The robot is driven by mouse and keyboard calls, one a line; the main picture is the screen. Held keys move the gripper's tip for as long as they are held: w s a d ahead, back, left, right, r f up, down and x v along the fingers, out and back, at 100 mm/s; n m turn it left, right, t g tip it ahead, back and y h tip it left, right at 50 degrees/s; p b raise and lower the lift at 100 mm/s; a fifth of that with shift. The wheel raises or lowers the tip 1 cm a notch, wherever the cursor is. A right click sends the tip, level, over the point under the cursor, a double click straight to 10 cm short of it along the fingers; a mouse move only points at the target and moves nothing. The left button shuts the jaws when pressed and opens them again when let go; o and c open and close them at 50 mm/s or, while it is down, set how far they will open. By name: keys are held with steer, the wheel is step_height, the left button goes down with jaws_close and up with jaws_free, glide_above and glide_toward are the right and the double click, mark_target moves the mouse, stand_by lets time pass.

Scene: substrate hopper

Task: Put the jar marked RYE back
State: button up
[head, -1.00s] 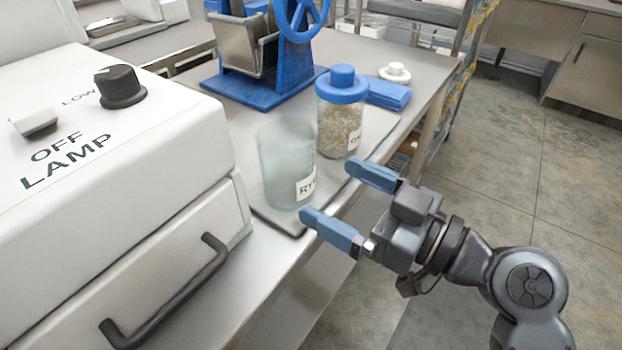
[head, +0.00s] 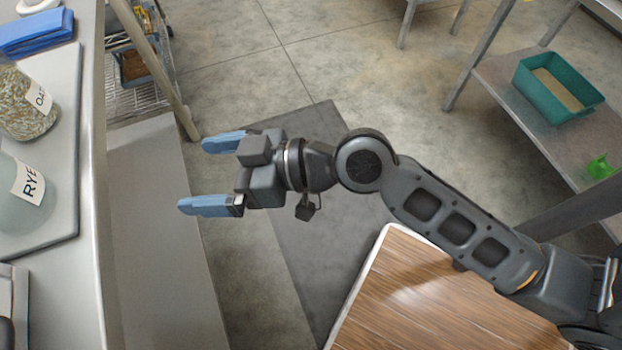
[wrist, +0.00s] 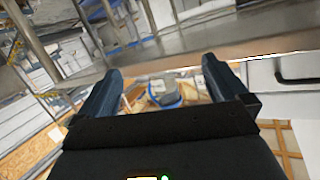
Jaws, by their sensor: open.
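The jar marked RYE (head: 22,196) stands at the left edge of the head view, partly cut off by the frame. It looks like clear, greenish glass with a white label. It rests on a grey mat (head: 66,150) on the metal counter. My gripper (head: 205,175) is open and empty, to the right of the jar and beyond the counter's edge, its blue fingers pointing left toward the counter. The open fingers also show in the wrist view (wrist: 160,88), where I cannot make out the jar.
A jar of grain marked OAT (head: 24,108) stands behind the RYE jar, near a blue folded cloth (head: 38,34). A wooden-topped surface (head: 420,295) lies below my arm. At right, a shelf (head: 520,110) holds a green tub (head: 556,92). Open floor lies between.

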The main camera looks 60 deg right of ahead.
steer(key=s+d+f+m+h, duration=0.2)
steer(key=s+d+f+h, duration=0.15)
steer(key=s, duration=0.25)
steer(key=s+d+r+m+h, duration=0.1)
steer(key=s+r+h, duration=0.1)
steer(key=s, duration=0.7)
steer(key=s+d+r+t+h, duration=0.1)
steer(key=s+d+r, duration=0.1)
steer(key=s, duration=0.7)
steer(key=shift+d+r+m+h, duration=0.25)
steer(key=shift+r+m+h, duration=0.15)
steer(key=shift+r, duration=0.1)
step_height(320, 180, up, 6)
steer(key=p, duration=0.6)
steer(key=shift+f, duration=0.1)
